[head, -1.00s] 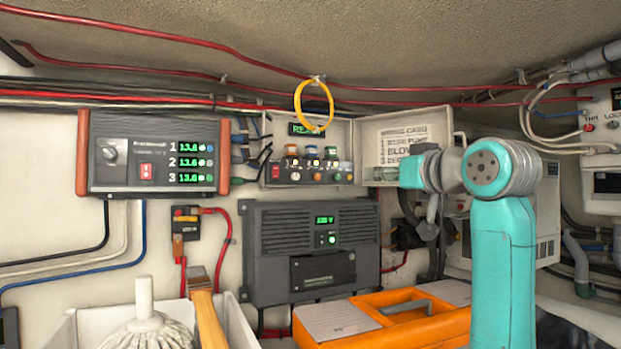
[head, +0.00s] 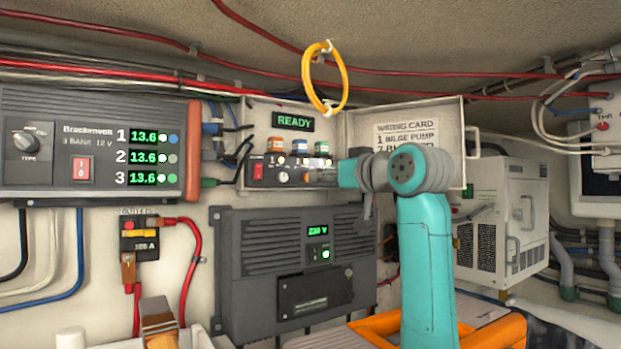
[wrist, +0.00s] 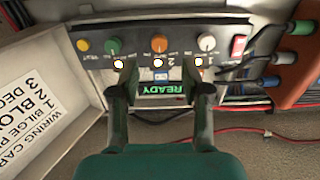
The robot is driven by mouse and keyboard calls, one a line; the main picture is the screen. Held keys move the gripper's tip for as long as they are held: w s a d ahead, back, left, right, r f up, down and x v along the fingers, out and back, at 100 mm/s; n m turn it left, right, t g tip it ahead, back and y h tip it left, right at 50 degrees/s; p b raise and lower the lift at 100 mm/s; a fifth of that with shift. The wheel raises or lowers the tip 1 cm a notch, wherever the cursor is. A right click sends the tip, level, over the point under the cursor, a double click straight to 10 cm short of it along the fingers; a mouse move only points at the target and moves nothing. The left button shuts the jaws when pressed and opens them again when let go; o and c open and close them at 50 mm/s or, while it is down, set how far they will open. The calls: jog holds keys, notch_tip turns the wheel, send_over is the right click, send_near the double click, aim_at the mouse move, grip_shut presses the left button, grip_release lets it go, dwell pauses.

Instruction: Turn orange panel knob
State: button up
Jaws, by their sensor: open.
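The orange panel knob (wrist: 159,43) sits near the middle of a dark control panel (wrist: 135,55) in the wrist view, which shows the panel upside down. My gripper (wrist: 160,72) is open and empty. Its two fingers are spread to the left and right, and the knob appears between and just beyond their tips, with no contact visible. A white knob (wrist: 207,43) is to its right; a green knob (wrist: 113,46) and a yellow knob (wrist: 83,46) are to its left.
The panel is in an open box with a lit READY display (head: 293,122) and its lid (head: 447,115) swung right. A yellow ring (head: 310,78) hangs above. A battery monitor (head: 60,180) is at left, and a dark inverter (head: 262,265) is below.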

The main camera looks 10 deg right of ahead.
aim_at(307, 178)
jog(key=shift+x, duration=3.15)
grip_shut()
